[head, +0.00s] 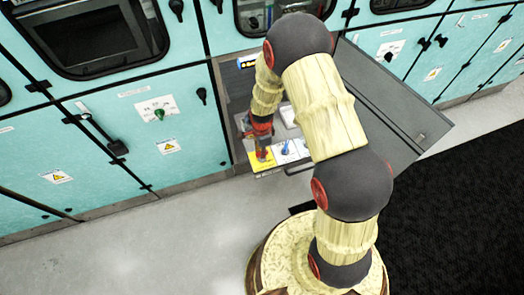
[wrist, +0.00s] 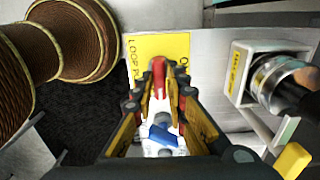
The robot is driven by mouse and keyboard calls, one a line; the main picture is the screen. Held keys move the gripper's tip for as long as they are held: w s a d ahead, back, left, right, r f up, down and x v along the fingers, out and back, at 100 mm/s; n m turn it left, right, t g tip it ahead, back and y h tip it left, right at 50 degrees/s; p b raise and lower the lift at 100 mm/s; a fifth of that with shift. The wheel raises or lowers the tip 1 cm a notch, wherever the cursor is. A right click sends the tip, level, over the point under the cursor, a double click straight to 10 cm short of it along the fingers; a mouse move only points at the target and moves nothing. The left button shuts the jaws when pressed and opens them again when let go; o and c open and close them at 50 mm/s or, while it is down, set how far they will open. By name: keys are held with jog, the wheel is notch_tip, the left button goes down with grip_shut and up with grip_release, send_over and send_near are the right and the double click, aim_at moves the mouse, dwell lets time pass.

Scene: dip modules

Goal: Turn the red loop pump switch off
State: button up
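The red loop pump switch handle (wrist: 158,72) stands on a yellow plate (wrist: 142,44) lettered "LOOP PU…"; the rest of the lettering is hidden. The yellow plate also shows in the head view (head: 255,166) on the panel of an open cabinet bay. My gripper (wrist: 159,92) is at the switch, with its two fingers apart on either side of the red handle. Whether either finger touches the handle cannot be told. A blue switch handle (wrist: 166,137) shows through the gap between the fingers.
A blue switch (head: 286,148) is right of the yellow plate. An open grey cabinet door (head: 385,105) stands to the right. A round metal knob or lock (wrist: 285,80) is close to my gripper's right. Closed teal cabinets (head: 100,125) line the wall; the floor (head: 150,240) in front is clear.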

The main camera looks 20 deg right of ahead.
jog(key=o, duration=0.4)
jog(key=shift+c, duration=0.2)
notch_tip(320, 180, up, 12)
dwell(0.5)
dwell(0.4)
